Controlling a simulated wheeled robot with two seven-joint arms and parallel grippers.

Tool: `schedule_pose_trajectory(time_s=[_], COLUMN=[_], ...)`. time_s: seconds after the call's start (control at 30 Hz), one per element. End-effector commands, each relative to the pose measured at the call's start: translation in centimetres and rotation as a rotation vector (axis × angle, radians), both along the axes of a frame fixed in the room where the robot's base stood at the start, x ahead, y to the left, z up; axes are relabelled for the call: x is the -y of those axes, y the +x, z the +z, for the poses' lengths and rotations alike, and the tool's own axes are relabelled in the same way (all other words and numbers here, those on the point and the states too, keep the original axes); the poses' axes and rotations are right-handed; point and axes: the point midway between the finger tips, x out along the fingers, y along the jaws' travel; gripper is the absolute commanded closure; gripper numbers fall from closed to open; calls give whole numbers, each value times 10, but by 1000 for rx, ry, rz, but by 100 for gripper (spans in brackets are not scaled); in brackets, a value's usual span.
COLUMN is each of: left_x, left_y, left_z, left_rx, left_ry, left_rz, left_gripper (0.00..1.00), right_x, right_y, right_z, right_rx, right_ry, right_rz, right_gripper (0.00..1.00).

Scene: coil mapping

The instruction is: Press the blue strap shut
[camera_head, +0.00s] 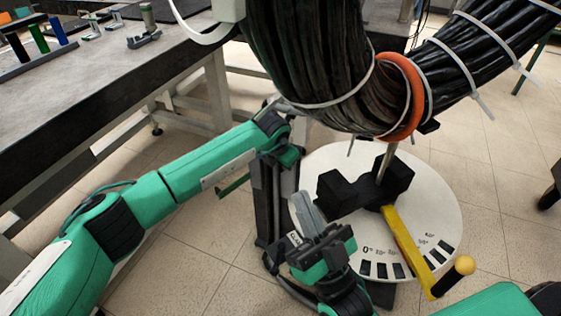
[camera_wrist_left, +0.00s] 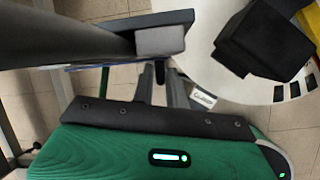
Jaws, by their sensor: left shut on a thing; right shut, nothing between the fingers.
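A thin blue line in the left wrist view, which I take to be the blue strap (camera_wrist_left: 100,66), shows along the edge of a dark bar; most of it is hidden. My left gripper (camera_wrist_left: 162,40) seems to be shut on it, close under the cables. In the head view the left wrist ends at the underside of the black cable bundle (camera_head: 300,50), and its fingertips are hard to make out. I see no blue on the bundle there. My right gripper (camera_head: 304,212) is shut and empty, below the bundle and in front of the white dial.
An orange ring (camera_head: 414,98) and several white ties circle the bundle. Below stands a white dial disc (camera_head: 440,190) with black blocks (camera_head: 340,193) and a yellow crank (camera_head: 407,245). A grey workbench (camera_head: 90,90) with small tools fills the left. Tiled floor is open at right.

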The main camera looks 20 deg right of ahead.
Motion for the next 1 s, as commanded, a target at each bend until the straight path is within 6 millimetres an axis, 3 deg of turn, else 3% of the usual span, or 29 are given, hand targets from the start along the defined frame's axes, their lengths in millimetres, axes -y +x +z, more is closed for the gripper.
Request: schedule_pose_trajectory(time_s=[0.03,0.1,0.13,0.7,1.0], left_x=[6,6,6,2,-11], left_y=[-5,-5,-5,-2,-20], left_z=[0,0,0,9,56], left_rx=[-2,-2,-2,7,4], left_ry=[-7,-7,-7,-9,-6], left_rz=[-14,-14,-13,-7,-7], left_gripper=[83,70,68,68,68], right_x=[0,0,0,-1,-18], right_y=[0,0,0,2,14], right_z=[0,0,0,0,-47], right_rx=[0,0,0,-15,-297], right_ry=[0,0,0,-4,-70], right_rz=[0,0,0,1,41], right_gripper=[100,100,100,100,100])
